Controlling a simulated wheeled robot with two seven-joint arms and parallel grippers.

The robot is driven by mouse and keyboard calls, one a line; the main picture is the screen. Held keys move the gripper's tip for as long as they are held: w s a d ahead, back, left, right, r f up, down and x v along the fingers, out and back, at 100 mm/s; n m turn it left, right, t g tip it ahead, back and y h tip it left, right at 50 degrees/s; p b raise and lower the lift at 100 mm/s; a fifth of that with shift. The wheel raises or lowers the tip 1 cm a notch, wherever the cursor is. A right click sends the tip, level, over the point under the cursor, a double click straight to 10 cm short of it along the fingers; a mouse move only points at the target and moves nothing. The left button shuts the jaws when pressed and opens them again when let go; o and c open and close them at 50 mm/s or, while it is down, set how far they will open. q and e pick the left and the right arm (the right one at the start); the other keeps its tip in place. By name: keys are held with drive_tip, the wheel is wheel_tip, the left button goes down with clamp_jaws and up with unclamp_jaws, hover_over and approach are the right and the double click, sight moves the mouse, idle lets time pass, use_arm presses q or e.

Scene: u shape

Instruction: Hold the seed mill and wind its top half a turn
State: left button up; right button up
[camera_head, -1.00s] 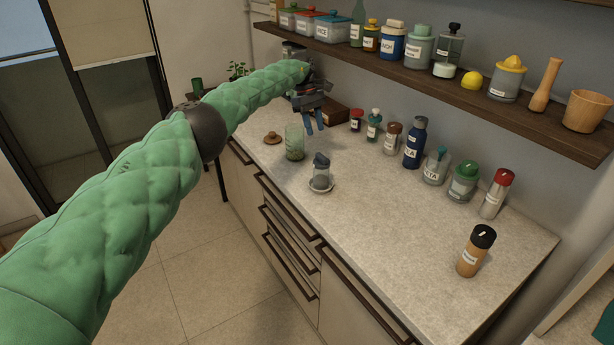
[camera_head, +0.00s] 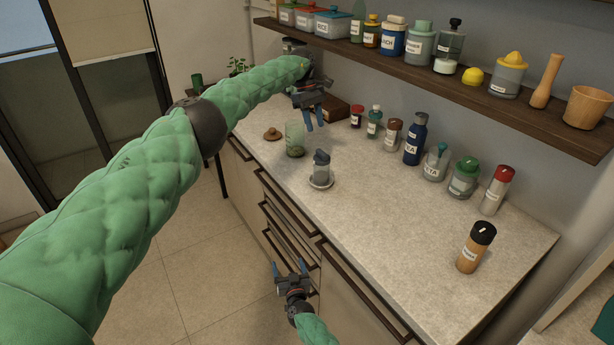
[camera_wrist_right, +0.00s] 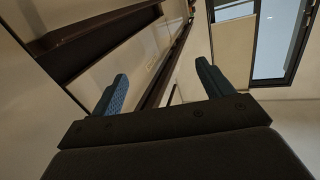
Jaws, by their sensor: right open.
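A small clear mill with a dark grey top (camera_head: 321,164), which I take to be the seed mill, stands upright on a pale round saucer (camera_head: 322,184) near the counter's front edge. Its label cannot be read. My left gripper (camera_head: 314,121) is over the back of the counter, fingers pointing down, parted and empty, well behind the mill. My right gripper (camera_head: 289,265) is open and empty in front of the drawers, below counter height and apart from the mill. Its two blue fingers also show in the right wrist view (camera_wrist_right: 161,70), with nothing between them.
A greenish glass (camera_head: 295,139) and a brown lid (camera_head: 272,134) stand left of the mill. Several jars and bottles, among them a dark blue bottle (camera_head: 415,140), line the wall. A loaded shelf (camera_head: 440,80) overhangs the back.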

sight(322, 171)
drive_tip(key=w+a+r+m+t+h, duration=0.25)
drive_tip(key=w+r, duration=0.25)
drive_tip(key=r, duration=0.6)
drive_tip(key=w+a+r+m+t+h, duration=0.25)
drive_tip(key=w+r, duration=0.35)
drive_tip(key=r, duration=0.5)
drive_tip(key=w+d+r+m+g+h, duration=0.2)
drive_tip(key=d+h, duration=0.1)
drive_tip(key=w+d+r+m+g+h, duration=0.2)
drive_tip(key=d+g+h, duration=0.1)
drive_tip(key=w+d+r+m+g+h, duration=0.2)
drive_tip(key=d+r+g+h, duration=0.1)
drive_tip(key=h, duration=0.1)
drive_tip(key=shift+w+d, duration=0.2)
drive_tip(key=shift+w, duration=0.05)
drive_tip(key=shift+w+d+r+g+h, duration=0.15)
drive_tip(key=shift+d+g+h, duration=0.15)
drive_tip(key=shift+g, duration=0.6)
drive_tip(key=g, duration=0.2)
drive_tip(key=shift+d+r+g, duration=0.15)
drive_tip(key=shift+d+g, duration=0.15)
drive_tip(key=shift+d, duration=0.05)
drive_tip(key=shift+x, duration=3.85)
drive_tip(key=shift+a, duration=0.1)
drive_tip(key=c, duration=1.4)
